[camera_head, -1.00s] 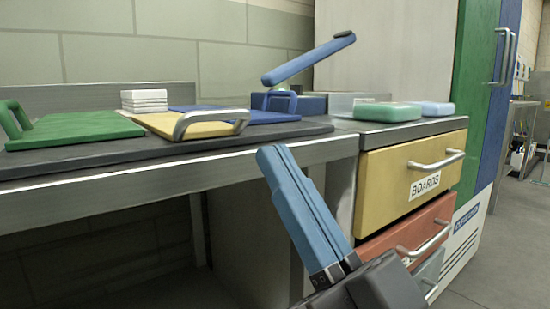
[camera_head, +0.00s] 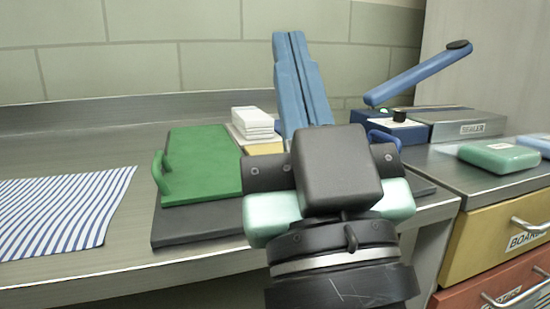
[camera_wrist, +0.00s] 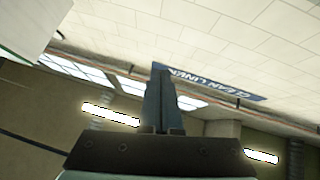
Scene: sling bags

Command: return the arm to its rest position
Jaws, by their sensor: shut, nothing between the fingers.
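My gripper (camera_head: 290,38) is in the middle of the head view, with its long blue fingers pointing up and lying together, empty. Its dark wrist body is below, in front of the metal bench. In the wrist view the fingers (camera_wrist: 159,80) also lie together, with nothing between them. Behind them are the ceiling, bright lamps and a blue sign reading "CLEAN LINEN" (camera_wrist: 215,80). My gripper hides part of the boards and bench behind it.
A green board (camera_head: 200,160) lies on a dark mat (camera_head: 200,225), beside stacked white blocks (camera_head: 252,122). A striped cloth (camera_head: 60,215) lies left.

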